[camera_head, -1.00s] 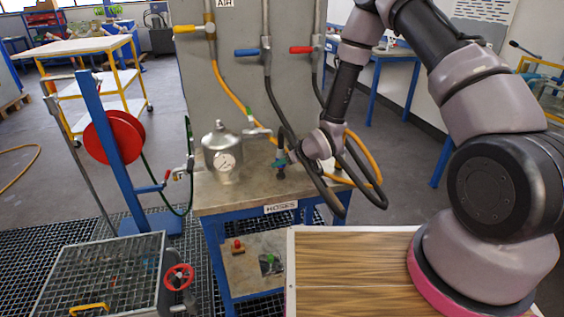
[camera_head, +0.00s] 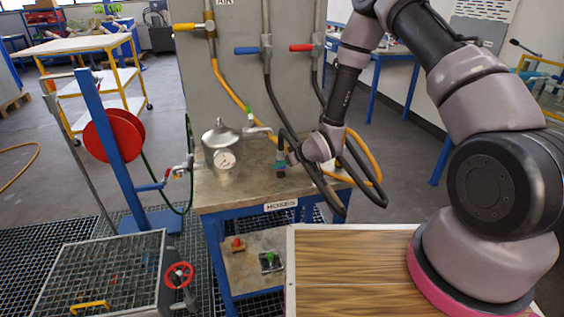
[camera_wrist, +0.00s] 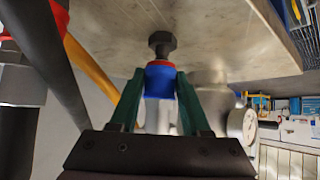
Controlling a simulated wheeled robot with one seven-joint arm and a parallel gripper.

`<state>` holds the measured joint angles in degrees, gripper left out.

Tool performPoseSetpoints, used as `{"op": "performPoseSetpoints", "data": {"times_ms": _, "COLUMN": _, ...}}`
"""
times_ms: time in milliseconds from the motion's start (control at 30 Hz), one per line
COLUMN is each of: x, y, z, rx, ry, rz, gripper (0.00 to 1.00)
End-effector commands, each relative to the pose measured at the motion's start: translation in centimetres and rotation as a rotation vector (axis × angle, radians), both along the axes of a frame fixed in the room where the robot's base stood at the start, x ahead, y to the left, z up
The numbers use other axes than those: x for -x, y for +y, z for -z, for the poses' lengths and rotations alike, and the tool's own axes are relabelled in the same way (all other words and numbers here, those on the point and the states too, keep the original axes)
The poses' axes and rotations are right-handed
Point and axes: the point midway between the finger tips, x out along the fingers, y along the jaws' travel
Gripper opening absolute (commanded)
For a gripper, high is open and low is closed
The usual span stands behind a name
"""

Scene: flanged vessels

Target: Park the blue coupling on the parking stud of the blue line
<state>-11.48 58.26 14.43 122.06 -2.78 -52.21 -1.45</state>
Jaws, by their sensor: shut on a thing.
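The blue coupling (camera_wrist: 161,77) is a blue band with a red ring at one end and a pale metal body. My gripper (camera_wrist: 158,105), with green fingers, is shut on it. A dark stud with a hex-shaped part (camera_wrist: 162,42) stands out from the bench surface, in line with the coupling's red end. The stud meets or nearly meets that end; I cannot tell whether it is inside. In the head view my gripper (camera_head: 281,166) is low over the bench, right of the steel vessel, and hides most of the coupling.
The steel vessel (camera_head: 222,152) with a gauge stands close left on the hose bench (camera_head: 225,197). Black and orange hoses (camera_head: 365,165) loop around my wrist. Behind is a grey panel (camera_head: 235,75) with yellow, blue and red valve handles. A red hose reel (camera_head: 113,135) stands left.

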Motion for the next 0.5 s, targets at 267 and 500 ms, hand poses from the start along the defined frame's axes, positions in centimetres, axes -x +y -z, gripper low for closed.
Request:
{"op": "performPoseSetpoints", "data": {"times_ms": 267, "x": 0.0, "y": 0.0, "z": 0.9, "rx": 0.0, "ry": 0.0, "rz": 0.0, "gripper": 0.0}}
{"op": "performPoseSetpoints", "data": {"times_ms": 500, "x": 0.0, "y": 0.0, "z": 1.6, "rx": 0.0, "ry": 0.0, "rz": 0.0, "gripper": 0.0}}
